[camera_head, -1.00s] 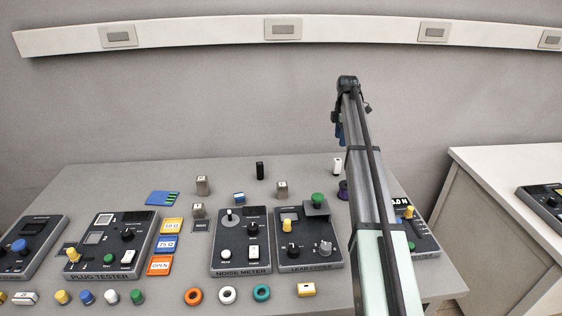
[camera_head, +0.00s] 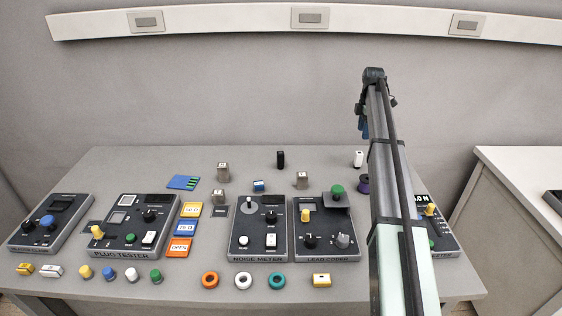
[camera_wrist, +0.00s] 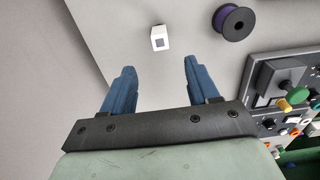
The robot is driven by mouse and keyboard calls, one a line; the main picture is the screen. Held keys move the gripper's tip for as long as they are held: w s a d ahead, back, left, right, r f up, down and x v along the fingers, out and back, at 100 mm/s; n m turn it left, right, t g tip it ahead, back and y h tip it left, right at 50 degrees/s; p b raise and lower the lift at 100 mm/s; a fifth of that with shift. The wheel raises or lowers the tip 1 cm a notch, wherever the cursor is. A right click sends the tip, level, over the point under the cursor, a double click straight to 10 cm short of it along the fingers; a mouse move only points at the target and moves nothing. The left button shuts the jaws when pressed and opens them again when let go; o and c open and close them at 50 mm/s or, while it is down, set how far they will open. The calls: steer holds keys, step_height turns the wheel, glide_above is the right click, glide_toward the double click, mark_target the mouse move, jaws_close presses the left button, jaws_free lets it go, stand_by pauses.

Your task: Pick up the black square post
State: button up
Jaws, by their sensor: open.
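The black square post (camera_head: 280,159) stands upright near the back edge of the table in the head view, left of my arm. It does not show in the wrist view. My gripper (camera_head: 362,125) is high at the right, partly hidden by my arm, with its blue fingers pointing down. In the wrist view my gripper (camera_wrist: 160,66) is open with nothing between its fingers.
A purple spool (camera_wrist: 233,22) is right of the white post. Grey posts (camera_head: 223,171) (camera_head: 302,180) stand in front of the black post. The noise meter (camera_head: 259,232) and several other panels fill the table's middle. The wall is close behind the table.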

steer(key=n, duration=0.1)
glide_above(280, 153)
steer(key=f, duration=0.9)
steer(key=shift+w+d, duration=0.2)
steer(key=shift+d, duration=0.2)
steer(key=shift+s+a+f, duration=0.1)
steer(key=shift+a+f, duration=0.05)
steer(key=shift+f, duration=1.15)
steer(key=shift+a+f, duration=0.15)
steer(key=shift+f, duration=1.15)
steer(key=c, duration=1.1)
